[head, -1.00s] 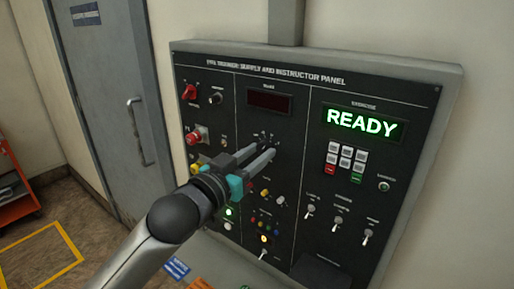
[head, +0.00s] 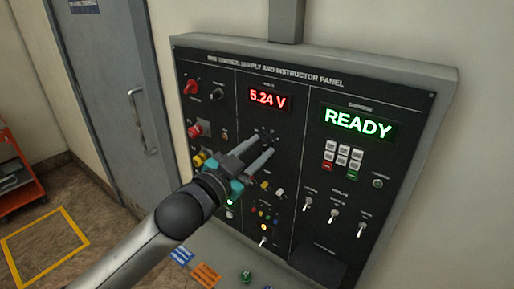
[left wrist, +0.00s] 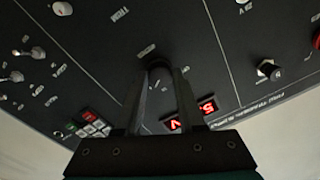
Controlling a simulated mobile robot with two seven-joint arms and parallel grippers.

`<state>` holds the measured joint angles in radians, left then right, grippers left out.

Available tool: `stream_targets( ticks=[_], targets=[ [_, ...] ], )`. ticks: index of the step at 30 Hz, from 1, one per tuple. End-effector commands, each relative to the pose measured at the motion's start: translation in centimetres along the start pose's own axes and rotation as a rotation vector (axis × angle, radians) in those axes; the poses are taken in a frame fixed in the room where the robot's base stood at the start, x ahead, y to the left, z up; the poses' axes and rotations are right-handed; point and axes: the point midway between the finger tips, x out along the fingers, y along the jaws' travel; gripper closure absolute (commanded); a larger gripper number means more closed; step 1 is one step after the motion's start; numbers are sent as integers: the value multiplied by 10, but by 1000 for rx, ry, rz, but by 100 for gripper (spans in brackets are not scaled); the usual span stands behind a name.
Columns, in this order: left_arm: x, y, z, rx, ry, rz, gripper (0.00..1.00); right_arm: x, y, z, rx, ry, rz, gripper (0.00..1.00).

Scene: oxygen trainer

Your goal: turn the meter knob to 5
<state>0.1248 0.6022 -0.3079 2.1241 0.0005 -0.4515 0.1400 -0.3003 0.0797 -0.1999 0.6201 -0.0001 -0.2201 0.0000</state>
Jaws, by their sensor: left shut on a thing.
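The instructor panel (head: 418,107) is a dark board on the wall. The meter display (head: 268,98) at its upper middle reads 5.24 V in red; part of it also shows upside down in the left wrist view (left wrist: 190,115). My left gripper (head: 258,147) reaches the panel just below the display, its two fingers shut on the meter knob. In the left wrist view the dark round knob (left wrist: 160,68) sits between the fingertips, against the panel. Its pointer and most of the printed marks around it are hidden or too small to read. My right gripper is not in view.
A green READY display (head: 357,122) and a keypad (head: 343,155) are at the panel's right. Toggle switches (head: 334,214) sit lower right. A red knob (head: 191,87) is upper left. A door (head: 115,100) and an orange cart (head: 17,180) stand at the left.

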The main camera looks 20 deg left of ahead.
Motion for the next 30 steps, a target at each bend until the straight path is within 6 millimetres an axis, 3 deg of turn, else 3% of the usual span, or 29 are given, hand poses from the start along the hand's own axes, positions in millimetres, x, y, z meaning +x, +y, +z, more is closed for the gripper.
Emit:
stream_targets(
  ticks=[8, 9, 17, 25, 30],
  targets=[
    [0, 0, 0, 2, 0, 0, 100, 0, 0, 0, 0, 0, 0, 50],
    [0, 0, 0, 2, 0, 0, 61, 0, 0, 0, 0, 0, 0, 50],
    [0, 0, 0, 1, 0, 0, 32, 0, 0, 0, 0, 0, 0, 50],
    [-1, 0, 0, 0, 0, 0, 32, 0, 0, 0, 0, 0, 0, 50],
    [-12, 0, 1, 0, -1, 0, 32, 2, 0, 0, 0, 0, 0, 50]
  ],
)
